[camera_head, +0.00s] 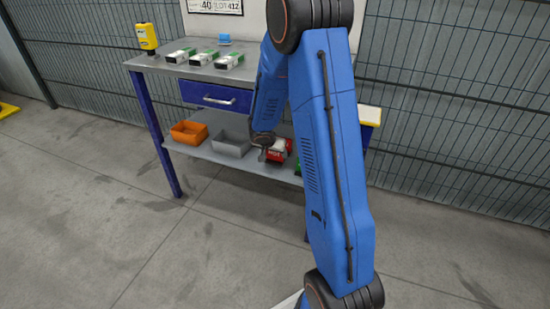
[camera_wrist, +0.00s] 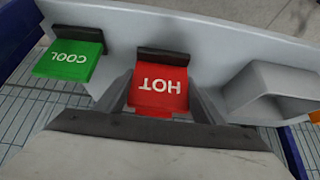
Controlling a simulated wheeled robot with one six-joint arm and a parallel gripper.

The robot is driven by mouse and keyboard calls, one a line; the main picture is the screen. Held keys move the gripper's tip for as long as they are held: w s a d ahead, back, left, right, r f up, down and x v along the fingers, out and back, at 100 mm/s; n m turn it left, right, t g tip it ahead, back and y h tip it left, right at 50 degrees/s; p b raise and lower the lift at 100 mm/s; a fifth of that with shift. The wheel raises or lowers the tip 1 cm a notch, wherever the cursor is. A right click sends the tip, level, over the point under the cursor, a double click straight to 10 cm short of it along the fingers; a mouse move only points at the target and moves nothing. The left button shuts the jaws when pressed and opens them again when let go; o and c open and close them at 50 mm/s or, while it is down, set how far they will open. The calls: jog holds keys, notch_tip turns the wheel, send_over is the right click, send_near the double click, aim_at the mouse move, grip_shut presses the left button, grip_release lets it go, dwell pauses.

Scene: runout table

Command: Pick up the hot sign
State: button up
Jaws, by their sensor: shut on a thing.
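The hot sign (camera_wrist: 158,88) is a small red plate with white letters "HOT", upside down in the wrist view, with a dark strip along its far edge. My gripper (camera_wrist: 162,114) is shut on it, with a grey finger on either side. In the head view the red sign (camera_head: 279,148) shows at the lower shelf, partly behind my arm, with my gripper (camera_head: 266,153) at its left. I cannot tell whether the sign touches the shelf. A green sign reading "COOL" (camera_wrist: 68,60) lies to its left in the wrist view, apart from it.
A grey bin (camera_head: 231,146) and an orange bin (camera_head: 189,132) stand left on the lower shelf (camera_head: 190,152). The drawer (camera_head: 216,98) and tabletop are above. A mesh fence is behind; the front floor is clear.

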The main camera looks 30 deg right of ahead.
jog(key=shift+r, duration=0.55)
jog(key=s+a, duration=1.1)
jog(key=a, duration=0.3)
jog(key=w+a+r+n+t+y, duration=0.1)
jog(key=w+a+n, duration=0.1)
jog(key=w, duration=0.9)
jog(key=w+a+r+n+t+y, duration=0.1)
jog(key=w+n, duration=0.4)
jog(key=w, duration=0.6)
jog(key=shift+w+a+r+y, duration=0.2)
jog(key=shift+a+r+y, duration=0.1)
jog(key=shift+a+y, duration=0.45)
jog(key=shift+a, duration=0.15)
